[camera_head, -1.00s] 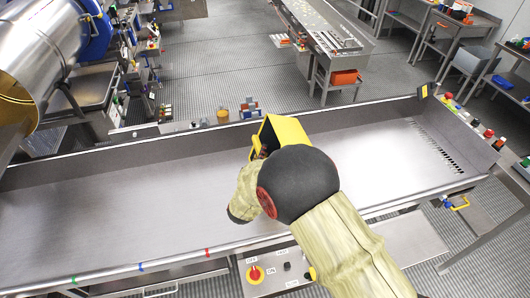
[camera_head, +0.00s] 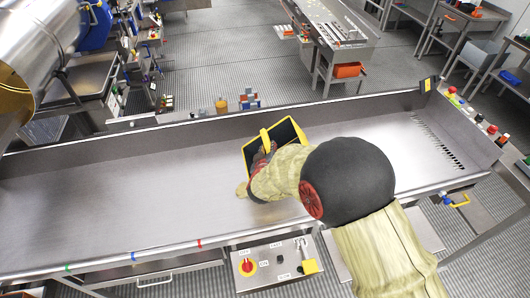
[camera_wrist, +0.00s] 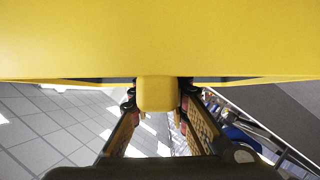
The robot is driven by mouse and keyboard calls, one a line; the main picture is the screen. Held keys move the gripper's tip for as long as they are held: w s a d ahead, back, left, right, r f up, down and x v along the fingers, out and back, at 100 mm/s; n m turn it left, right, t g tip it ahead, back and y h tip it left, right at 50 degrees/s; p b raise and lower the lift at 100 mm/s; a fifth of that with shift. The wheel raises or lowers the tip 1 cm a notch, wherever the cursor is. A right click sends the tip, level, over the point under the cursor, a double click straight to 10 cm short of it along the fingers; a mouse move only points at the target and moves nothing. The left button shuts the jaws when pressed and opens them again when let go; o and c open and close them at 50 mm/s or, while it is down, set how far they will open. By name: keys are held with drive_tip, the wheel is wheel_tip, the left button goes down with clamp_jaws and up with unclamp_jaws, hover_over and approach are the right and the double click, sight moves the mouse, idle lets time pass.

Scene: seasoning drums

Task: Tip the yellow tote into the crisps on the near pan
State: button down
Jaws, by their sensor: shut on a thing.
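The yellow tote (camera_head: 265,137) is over the middle of the long steel pan in the head view, its dark open side showing. I cannot make out any contents. My gripper (camera_head: 266,158) is at its near left side and partly hides it. In the wrist view my gripper (camera_wrist: 157,96) is shut on a yellow tab or handle, with a finger on each side. The tote's wall (camera_wrist: 160,40) fills the top of that view. The near pan (camera_head: 120,208) looks bare where it shows. I see no crisps on it; my arm hides part of its right half.
A control panel with a red button (camera_head: 248,267) is at the pan's near edge. Small coloured items (camera_head: 247,100) stand beyond the far rim. A steel drum (camera_head: 40,45) is at upper left, and another steel table (camera_head: 330,35) stands behind.

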drive_tip(key=d+m+y+b, duration=0.1)
drive_tip(key=b, duration=0.4)
drive_tip(key=d+m+g+y+b, duration=0.1)
drive_tip(key=m+y+b, duration=0.1)
drive_tip(key=b, duration=0.4)
drive_tip(key=shift+w+f, duration=0.15)
drive_tip(key=shift+w, duration=0.25)
drive_tip(key=m+b, duration=0.1)
drive_tip(key=b, duration=0.5)
drive_tip(key=shift+d+g+y, duration=0.1)
drive_tip(key=shift+g+y, duration=0.2)
drive_tip(key=shift+r+b, duration=0.2)
drive_tip(key=shift+b, duration=0.9)
